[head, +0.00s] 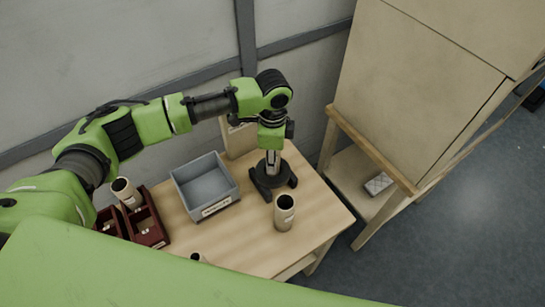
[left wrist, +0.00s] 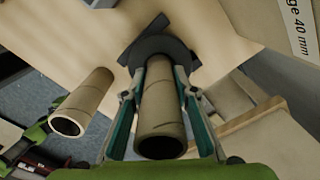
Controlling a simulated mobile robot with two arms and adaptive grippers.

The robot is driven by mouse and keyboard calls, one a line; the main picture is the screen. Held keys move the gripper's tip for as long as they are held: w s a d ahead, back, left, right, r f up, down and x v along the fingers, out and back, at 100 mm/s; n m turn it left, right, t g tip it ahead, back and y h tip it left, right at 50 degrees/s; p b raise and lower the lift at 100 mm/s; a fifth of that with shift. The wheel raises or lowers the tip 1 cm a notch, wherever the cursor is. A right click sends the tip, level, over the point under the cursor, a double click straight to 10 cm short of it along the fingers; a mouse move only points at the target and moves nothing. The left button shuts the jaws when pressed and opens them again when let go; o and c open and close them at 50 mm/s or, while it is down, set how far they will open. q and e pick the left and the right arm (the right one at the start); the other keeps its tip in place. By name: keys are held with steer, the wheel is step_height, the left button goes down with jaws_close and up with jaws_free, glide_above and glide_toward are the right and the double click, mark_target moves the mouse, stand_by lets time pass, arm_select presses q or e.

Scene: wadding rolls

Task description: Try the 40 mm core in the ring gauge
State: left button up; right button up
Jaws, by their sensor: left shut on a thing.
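My left gripper (head: 271,166) points down over the table's right part. In the left wrist view the left gripper (left wrist: 160,105) is shut on a tan cardboard core (left wrist: 160,132), with one finger on each side. The dark ring gauge (head: 264,191) stands on the table right below it; it also shows in the left wrist view (left wrist: 151,46) at the core's far end. The core's far end meets the ring, but I cannot tell how deep it sits. A sign reading "ge 40 mm" (left wrist: 297,28) is partly visible. My right gripper is out of view.
Another core (head: 284,212) stands upright close in front of the gauge. A grey bin (head: 228,204) is left of it. Dark red racks (head: 153,235) at the left hold a core (head: 125,191). One more core (head: 198,257) is mostly hidden. A wooden panel (head: 425,80) rises at right.

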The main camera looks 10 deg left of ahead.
arm_select(q)
steer(key=shift+f+p, duration=0.4)
steer(key=shift+f, duration=0.7)
stand_by(1.1)
steer(key=shift+s+f, duration=0.3)
steer(key=shift+f, duration=0.05)
stand_by(1.4)
steer(key=o, duration=1.1)
steer(key=shift+o, duration=0.2)
steer(key=shift+w, duration=0.1)
steer(key=shift+w+r, duration=0.1)
steer(key=shift+r, duration=0.05)
steer(key=shift+r, duration=0.15)
step_height(320, 180, up, 12)
steer(key=shift+f, duration=0.15)
